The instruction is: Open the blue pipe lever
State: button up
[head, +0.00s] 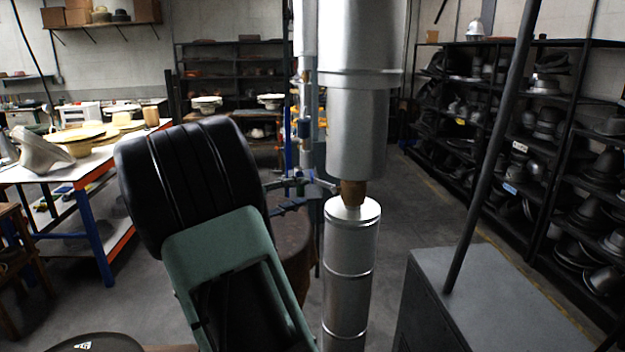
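Thin vertical pipes stand near the middle of the head view, just left of a large silver cylinder. A small blue part (303,129) sits on one of them; it may be the blue pipe lever, but it is too small to tell its shape or position. Lower down, a grey-blue fitting with side arms (292,184) juts out at the pipes; its right part runs up to the silver cylinders. I cannot make out fingers of my gripper in this view, so its place relative to the lever does not show.
A black ribbed drum in a green frame (190,185) and silver cylinders (350,265) fill the near middle. A grey cabinet (480,290) stands right. Shelves of hat forms (560,140) line the right wall; a worktable (90,165) stands left. Floor shows between.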

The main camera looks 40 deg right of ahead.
aim_at(312, 173)
jog(key=shift+n+t+h, duration=0.5)
jog(key=shift+n+t, duration=0.1)
jog(key=shift+t, duration=0.1)
jog(key=w+d+p, duration=0.1)
jog(key=w+d, duration=0.1)
jog(key=d, duration=0.1)
jog(key=w+d, duration=0.2)
jog(key=d, duration=0.1)
jog(key=w+d+p, duration=0.1)
jog(key=w+d, duration=0.1)
jog(key=d, duration=0.1)
jog(key=shift+w+d+p, duration=0.1)
jog(key=shift+d+p, duration=0.1)
jog(key=shift+p, duration=0.1)
jog(key=shift+c, duration=0.5)
grip_shut()
